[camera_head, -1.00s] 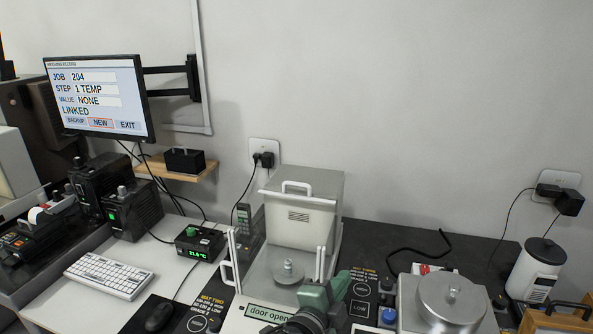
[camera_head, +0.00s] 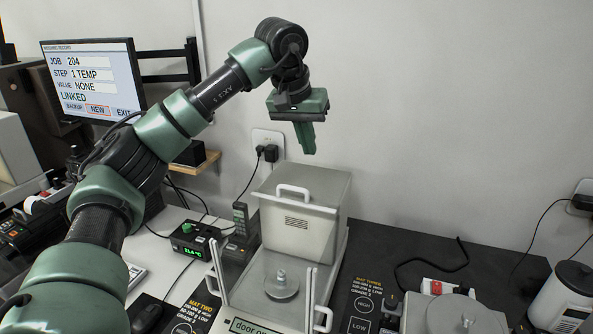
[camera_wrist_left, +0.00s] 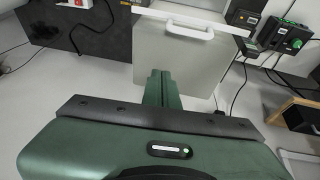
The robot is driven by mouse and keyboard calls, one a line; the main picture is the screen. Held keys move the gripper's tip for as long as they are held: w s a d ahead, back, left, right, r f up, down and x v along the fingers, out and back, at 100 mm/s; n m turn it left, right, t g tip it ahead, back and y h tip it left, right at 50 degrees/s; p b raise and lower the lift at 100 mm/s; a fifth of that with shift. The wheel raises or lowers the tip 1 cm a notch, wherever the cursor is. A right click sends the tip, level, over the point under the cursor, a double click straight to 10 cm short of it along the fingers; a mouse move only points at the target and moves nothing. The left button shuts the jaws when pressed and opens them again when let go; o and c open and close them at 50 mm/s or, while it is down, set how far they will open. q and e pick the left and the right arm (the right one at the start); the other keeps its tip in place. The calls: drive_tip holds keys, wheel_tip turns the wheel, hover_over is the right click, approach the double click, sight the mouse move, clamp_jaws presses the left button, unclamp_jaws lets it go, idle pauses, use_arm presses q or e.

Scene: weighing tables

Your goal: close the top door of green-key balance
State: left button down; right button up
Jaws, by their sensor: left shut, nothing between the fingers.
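The balance (camera_head: 300,215) stands in the middle of the head view, a pale grey box housing behind an open weighing chamber. A white handle (camera_head: 293,191) sits at the top front edge of the housing; it also shows in the left wrist view (camera_wrist_left: 190,30). A round pan (camera_head: 281,284) lies in the chamber. Its display reads "door open", partly cut off (camera_head: 262,328). Side door handles (camera_head: 322,318) stand at the front. My left gripper (camera_head: 307,150) is shut and empty, pointing down above and behind the housing, apart from it. My right gripper is not in view.
A thermometer unit (camera_head: 196,240) and a handset (camera_head: 241,218) stand left of the balance. A second balance (camera_head: 462,314) stands at the right. A wall socket (camera_head: 267,142) with plugs is behind the housing. A monitor (camera_head: 95,80) hangs at the left.

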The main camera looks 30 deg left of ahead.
use_arm(q)
drive_tip(key=s+a+r+y, duration=0.1)
drive_tip(key=a+r, duration=0.1)
drive_tip(key=a, duration=0.2)
drive_tip(key=p, duration=0.2)
hover_over(291, 196)
drive_tip(key=w+a, duration=0.1)
drive_tip(key=w, duration=0.3)
drive_tip(key=shift+g, duration=0.3)
drive_tip(key=f, duration=0.8)
drive_tip(key=shift+s+f, duration=0.25)
drive_tip(key=shift+f, duration=0.15)
drive_tip(key=shift+s+f, duration=0.25)
drive_tip(key=shift+f, duration=0.05)
drive_tip(key=s, duration=0.2)
drive_tip(key=s+p, duration=0.1)
drive_tip(key=shift+d+f, duration=0.3)
drive_tip(key=shift+d, duration=0.05)
drive_tip(key=shift+f, duration=0.1)
drive_tip(key=shift+s+d, duration=0.1)
drive_tip(key=shift+d, duration=0.05)
